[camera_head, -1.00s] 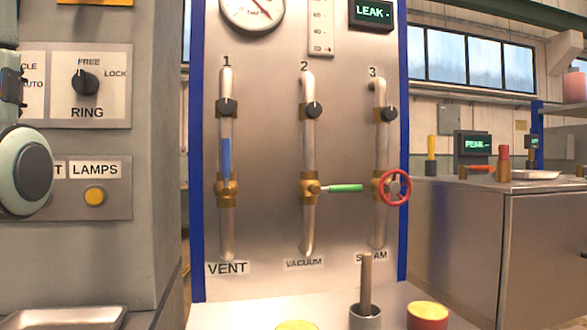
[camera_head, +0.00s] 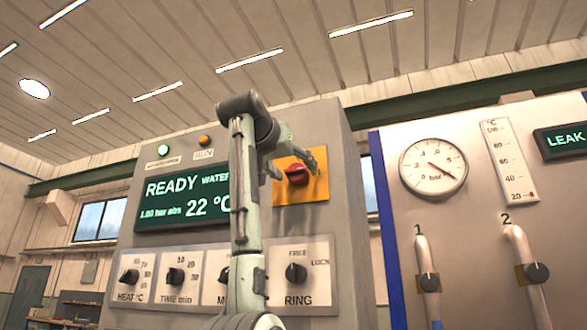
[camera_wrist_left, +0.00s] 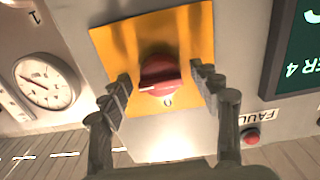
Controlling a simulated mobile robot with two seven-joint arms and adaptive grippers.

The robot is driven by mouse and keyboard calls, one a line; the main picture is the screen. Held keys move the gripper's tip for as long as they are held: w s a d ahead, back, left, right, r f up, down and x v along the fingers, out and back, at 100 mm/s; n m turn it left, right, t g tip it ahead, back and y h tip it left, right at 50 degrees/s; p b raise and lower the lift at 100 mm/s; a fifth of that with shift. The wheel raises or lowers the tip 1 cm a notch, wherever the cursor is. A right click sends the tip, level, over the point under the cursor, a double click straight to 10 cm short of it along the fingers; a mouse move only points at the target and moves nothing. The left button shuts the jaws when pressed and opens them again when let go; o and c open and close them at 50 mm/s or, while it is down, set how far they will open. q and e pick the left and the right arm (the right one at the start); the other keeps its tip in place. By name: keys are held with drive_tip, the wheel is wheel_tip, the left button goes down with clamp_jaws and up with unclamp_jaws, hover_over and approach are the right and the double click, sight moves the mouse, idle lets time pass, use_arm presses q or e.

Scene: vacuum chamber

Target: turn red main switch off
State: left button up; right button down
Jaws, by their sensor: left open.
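The red main switch (camera_head: 297,174) is a red rotary knob on a yellow plate (camera_head: 318,188), at the upper right of the grey control panel. In the left wrist view the red knob (camera_wrist_left: 160,76) shows in the middle of its yellow plate (camera_wrist_left: 138,38), with a pale mark on its edge. My left gripper (camera_head: 294,166) is in front of the switch. In the left wrist view my left gripper (camera_wrist_left: 162,84) is open, one finger on each side of the knob, with visible gaps. My right gripper is out of view.
The green READY display (camera_head: 186,196) is left of the switch, partly behind my arm. The RING knob (camera_head: 296,272) is below it. A separate panel with a pressure gauge (camera_head: 433,166) stands to the right. A red FAULT button (camera_wrist_left: 251,138) shows in the wrist view.

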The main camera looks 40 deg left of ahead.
use_arm(q)
drive_tip(key=c, duration=1.2)
drive_tip(key=shift+o, duration=0.2)
drive_tip(key=shift+n, duration=0.3)
drive_tip(key=n, duration=0.3)
drive_tip(key=shift+d+n, duration=0.1)
drive_tip(key=shift+n, duration=0.2)
drive_tip(key=n, duration=0.4)
drive_tip(key=shift+r+n, duration=0.1)
drive_tip(key=shift+n, duration=0.2)
drive_tip(key=n, duration=0.4)
drive_tip(key=shift+n, duration=2.5)
